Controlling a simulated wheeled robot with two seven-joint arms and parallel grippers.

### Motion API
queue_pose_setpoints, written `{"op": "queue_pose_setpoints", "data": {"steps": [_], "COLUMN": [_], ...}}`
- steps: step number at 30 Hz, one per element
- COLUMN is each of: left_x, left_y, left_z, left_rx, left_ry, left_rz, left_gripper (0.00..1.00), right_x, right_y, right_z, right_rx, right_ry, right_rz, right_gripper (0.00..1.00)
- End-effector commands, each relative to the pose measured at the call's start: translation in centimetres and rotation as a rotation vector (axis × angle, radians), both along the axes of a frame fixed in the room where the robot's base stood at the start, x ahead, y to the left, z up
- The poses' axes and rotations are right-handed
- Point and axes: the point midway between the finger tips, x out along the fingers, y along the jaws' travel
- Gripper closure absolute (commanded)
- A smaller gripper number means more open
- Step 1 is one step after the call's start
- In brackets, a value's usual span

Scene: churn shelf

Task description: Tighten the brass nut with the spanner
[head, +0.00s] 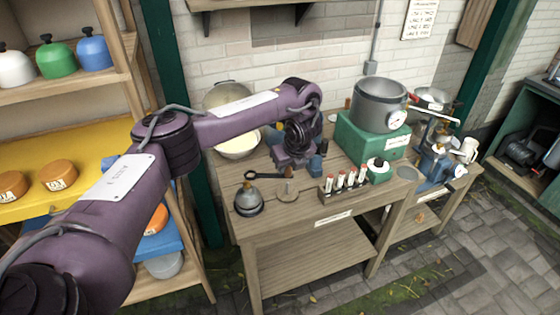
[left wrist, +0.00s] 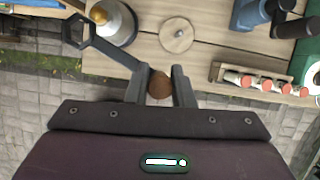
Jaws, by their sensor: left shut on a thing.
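My left gripper (head: 290,168) is over the bench and shut on the dark spanner (head: 266,175). In the left wrist view its fingers (left wrist: 161,88) close around the handle end, where a brown rounded piece shows. The spanner's ring end (left wrist: 76,31) sticks out to the left, near a grey dome-shaped fitting (left wrist: 108,22). In the head view the dome (head: 248,204) stands on the bench with a brass-coloured top (head: 249,190), perhaps the brass nut. The ring end is apart from that top in the head view. My right gripper is not in view.
A round disc with a pin (head: 287,193) and a rack of red-topped tubes (head: 343,188) stand right of the dome. A green box (head: 372,140) bears a grey pot (head: 379,102). A pale bowl (head: 238,146) is behind. The bench's front left edge is close to the dome.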

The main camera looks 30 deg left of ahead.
Motion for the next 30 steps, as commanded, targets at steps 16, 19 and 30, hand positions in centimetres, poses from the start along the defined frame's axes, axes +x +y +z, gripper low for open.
{"op": "queue_pose_setpoints", "data": {"steps": [16,19,30], "left_x": [0.2,0.2,0.2], "left_y": [2.5,2.5,2.5], "left_z": [-1.5,-2.1,-3.4], "left_rx": [0.0,-0.001,-0.002], "left_ry": [-0.002,-0.003,-0.003], "left_rz": [-0.15,-0.149,-0.147], "left_gripper": [0.97,0.97,0.97], "right_x": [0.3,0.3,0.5], "right_y": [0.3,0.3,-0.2], "right_z": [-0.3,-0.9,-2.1], "right_rx": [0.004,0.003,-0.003], "right_ry": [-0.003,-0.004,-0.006], "right_rz": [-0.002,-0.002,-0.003], "right_gripper": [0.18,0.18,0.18]}}
